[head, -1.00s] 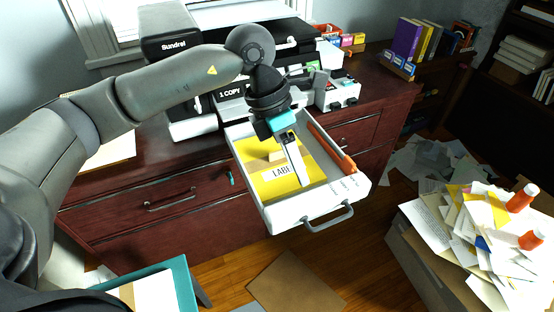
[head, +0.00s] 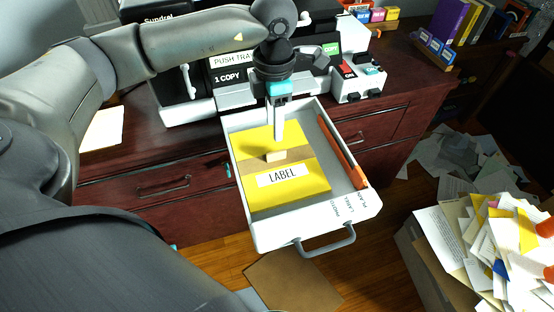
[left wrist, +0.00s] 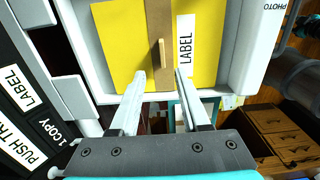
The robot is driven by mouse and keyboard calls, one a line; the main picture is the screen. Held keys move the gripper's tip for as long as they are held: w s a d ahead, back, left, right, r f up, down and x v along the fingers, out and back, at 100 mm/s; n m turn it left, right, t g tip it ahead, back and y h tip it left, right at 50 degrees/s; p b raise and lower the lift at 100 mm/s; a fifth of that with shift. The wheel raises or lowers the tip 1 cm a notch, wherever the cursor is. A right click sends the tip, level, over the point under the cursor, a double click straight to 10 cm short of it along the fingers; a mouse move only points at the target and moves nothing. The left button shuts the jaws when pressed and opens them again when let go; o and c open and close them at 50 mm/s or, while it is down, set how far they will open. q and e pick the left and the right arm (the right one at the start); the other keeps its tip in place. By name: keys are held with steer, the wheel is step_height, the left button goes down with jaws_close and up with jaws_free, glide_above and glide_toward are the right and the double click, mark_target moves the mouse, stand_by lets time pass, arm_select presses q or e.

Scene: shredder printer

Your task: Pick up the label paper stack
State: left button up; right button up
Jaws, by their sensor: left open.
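The label paper stack (head: 300,164) is yellow with a brown band across it, a small tan raised tab (head: 276,156) and a white strip reading LABEL. It lies flat in the pulled-out white tray (head: 274,236). My left gripper (head: 279,138) is over the stack's far half, pointing down, close behind the tab. In the left wrist view, the open fingers (left wrist: 161,76) are apart and empty, reaching toward the stack (left wrist: 121,40), with the tab (left wrist: 162,54) between their lines. I cannot tell whether the fingertips touch the paper. My right gripper is not in view.
An orange bar (head: 342,152) lies along the tray's right side. The tray's grey handle (head: 326,243) sticks out in front. The printer (head: 222,86) stands behind the tray on the dark wooden cabinet (head: 150,192). A paper-heaped box (head: 425,262) stands at the lower right.

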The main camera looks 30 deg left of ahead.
mark_target(276, 151)
arm_select(q)
step_height(276, 151, down, 3)
steer(key=shift+f, duration=0.25)
steer(key=shift+d+f, duration=0.1)
steer(key=shift+f, duration=0.2)
step_height(276, 151, down, 4)
steer(key=shift+d+f+b, duration=0.1)
steer(key=shift+f+b, duration=0.15)
steer(key=shift+b, duration=0.35)
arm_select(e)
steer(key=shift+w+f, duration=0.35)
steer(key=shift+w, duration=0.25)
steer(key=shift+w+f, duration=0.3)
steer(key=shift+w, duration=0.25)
arm_select(q)
steer(key=shift+c, duration=0.3)
steer(key=shift+r, duration=0.1)
jaws_close()
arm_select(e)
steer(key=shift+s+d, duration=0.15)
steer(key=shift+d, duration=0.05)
